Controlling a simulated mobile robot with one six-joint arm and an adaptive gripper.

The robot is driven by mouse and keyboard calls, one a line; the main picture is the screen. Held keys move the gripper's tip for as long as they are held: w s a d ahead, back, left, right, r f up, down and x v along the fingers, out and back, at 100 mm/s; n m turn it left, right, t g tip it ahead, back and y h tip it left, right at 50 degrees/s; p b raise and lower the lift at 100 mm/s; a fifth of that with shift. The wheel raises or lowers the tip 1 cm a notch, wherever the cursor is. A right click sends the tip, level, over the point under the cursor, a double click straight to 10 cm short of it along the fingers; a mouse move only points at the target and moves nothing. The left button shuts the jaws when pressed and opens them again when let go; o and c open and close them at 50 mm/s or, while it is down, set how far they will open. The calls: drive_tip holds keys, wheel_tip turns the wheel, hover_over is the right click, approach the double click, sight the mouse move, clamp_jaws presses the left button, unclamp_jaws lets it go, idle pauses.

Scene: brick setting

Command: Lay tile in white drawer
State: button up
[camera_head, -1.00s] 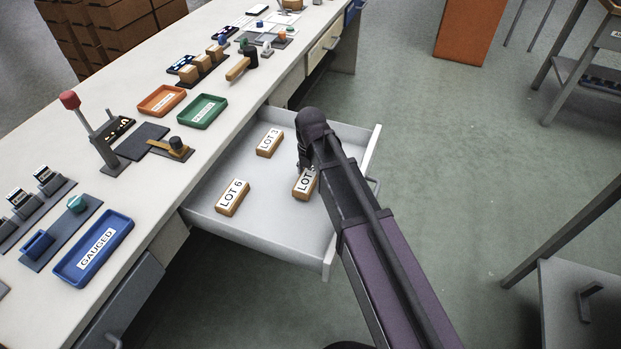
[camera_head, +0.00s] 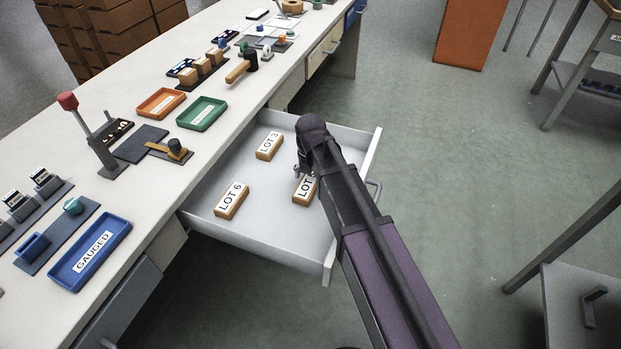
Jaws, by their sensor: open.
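The white drawer (camera_head: 262,222) is pulled out from the bench. Three wooden blocks with white labels lie in it. The LOT 3 block (camera_head: 269,147) is at the back and the LOT 6 block (camera_head: 231,201) at the left front. A third LOT block (camera_head: 304,191) lies at the right, its number hidden by my arm. My gripper (camera_head: 300,172) is open just above and behind this third block, partly hidden by my wrist. I cannot tell which thing is the tile.
The bench top holds a blue GAUGED tray (camera_head: 60,268), a green tray (camera_head: 181,115), an orange tray (camera_head: 145,112) and a red-knobbed lever press (camera_head: 68,102). A wooden-handled tool (camera_head: 236,75) lies farther back. The drawer's middle is bare.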

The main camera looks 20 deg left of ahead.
sight(311, 178)
drive_tip(key=shift+r, duration=0.2)
wheel_tip(311, 178, up, 12)
drive_tip(key=p, duration=1.2)
idle(0.3)
drive_tip(key=shift+d, duration=0.1)
idle(0.8)
drive_tip(key=s+d+m, duration=0.2)
drive_tip(key=d+m, duration=1.5)
drive_tip(key=d, duration=0.1)
drive_tip(key=s+d+m, duration=0.3)
drive_tip(key=d+m, duration=1.5)
drive_tip(key=shift+s+d, duration=0.15)
drive_tip(key=shift+s, duration=0.2)
